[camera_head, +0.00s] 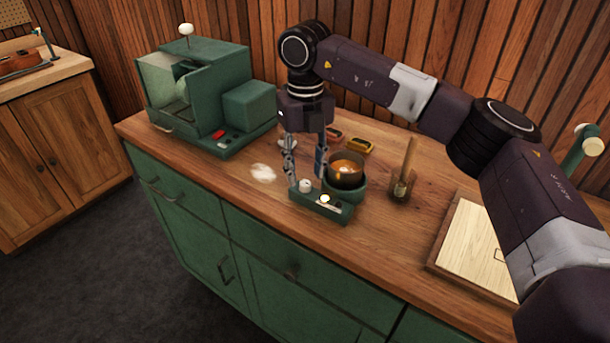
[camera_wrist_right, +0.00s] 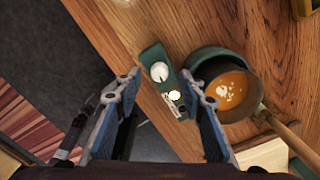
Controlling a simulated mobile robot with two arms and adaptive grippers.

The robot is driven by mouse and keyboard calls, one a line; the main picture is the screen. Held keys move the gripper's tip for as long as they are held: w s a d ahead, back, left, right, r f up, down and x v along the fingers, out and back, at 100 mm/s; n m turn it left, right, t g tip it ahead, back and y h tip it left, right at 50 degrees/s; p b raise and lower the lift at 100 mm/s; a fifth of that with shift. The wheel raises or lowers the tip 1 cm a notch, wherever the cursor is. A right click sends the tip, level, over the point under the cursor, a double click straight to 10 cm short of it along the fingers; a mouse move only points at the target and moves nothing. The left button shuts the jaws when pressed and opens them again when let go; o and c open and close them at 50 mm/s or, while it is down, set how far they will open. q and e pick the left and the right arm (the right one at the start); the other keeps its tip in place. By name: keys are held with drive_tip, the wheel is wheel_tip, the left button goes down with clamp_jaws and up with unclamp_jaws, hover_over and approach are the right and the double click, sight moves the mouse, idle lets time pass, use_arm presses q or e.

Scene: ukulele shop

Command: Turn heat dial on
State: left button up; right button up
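The heat dial is a small white knob (camera_head: 305,185) on the green control base (camera_head: 340,215) near the counter's front edge. It also shows in the right wrist view (camera_wrist_right: 159,72), with a pale marker line on it. A bright round light (camera_head: 325,199) glows beside it. The base joins a green heater holding a dark pot (camera_head: 347,175) of amber liquid. My right gripper (camera_head: 306,168) points down over the knob with its fingers apart. In the right wrist view the fingertips (camera_wrist_right: 160,74) stand on either side of the knob, with gaps; contact cannot be told. My left gripper is not in view.
The pot's wooden handle (camera_wrist_right: 290,138) points toward the lower right in the wrist view. A green machine (camera_head: 195,85) stands at the left, and a pale board (camera_head: 475,250) lies at the right.

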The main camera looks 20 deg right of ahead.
sight(305, 182)
wheel_tip(305, 182, up, 10)
idle(0.3)
drive_tip(key=shift+f, duration=0.15)
